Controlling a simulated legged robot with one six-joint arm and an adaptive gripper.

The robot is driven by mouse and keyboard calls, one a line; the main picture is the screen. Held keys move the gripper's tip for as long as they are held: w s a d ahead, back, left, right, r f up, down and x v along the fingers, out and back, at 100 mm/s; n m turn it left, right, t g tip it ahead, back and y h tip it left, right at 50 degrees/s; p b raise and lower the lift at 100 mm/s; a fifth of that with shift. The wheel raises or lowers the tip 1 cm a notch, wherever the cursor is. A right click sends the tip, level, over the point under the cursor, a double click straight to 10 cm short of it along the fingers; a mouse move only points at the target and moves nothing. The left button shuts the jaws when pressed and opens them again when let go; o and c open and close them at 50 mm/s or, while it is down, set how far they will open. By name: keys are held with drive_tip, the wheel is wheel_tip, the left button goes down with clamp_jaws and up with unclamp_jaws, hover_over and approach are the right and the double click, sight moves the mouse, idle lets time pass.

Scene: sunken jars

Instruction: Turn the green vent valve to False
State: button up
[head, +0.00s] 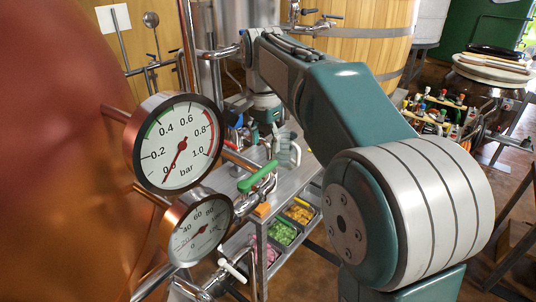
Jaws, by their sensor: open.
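The green vent valve's lever handle (258,177) sits on metal piping to the right of the copper tank. It slants up to the right. My gripper (287,151) is open and small in the view, just above and right of the lever's upper end. I see a small gap or overlap there and cannot tell whether they touch. Part of the valve's body below the handle is hard to make out.
A bar gauge (180,143) and a second gauge (201,229) stick out from the copper tank (60,150) on the left. A white-handled valve (233,270) is below. A metal cart (285,190) holds coloured trays. Bottles (440,108) stand at right.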

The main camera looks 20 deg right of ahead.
sight(264, 166)
drive_tip(key=f, duration=0.5)
drive_tip(key=shift+d, duration=0.3)
drive_tip(key=shift+a+f, duration=0.3)
drive_tip(key=shift+f, duration=1)
clamp_jaws()
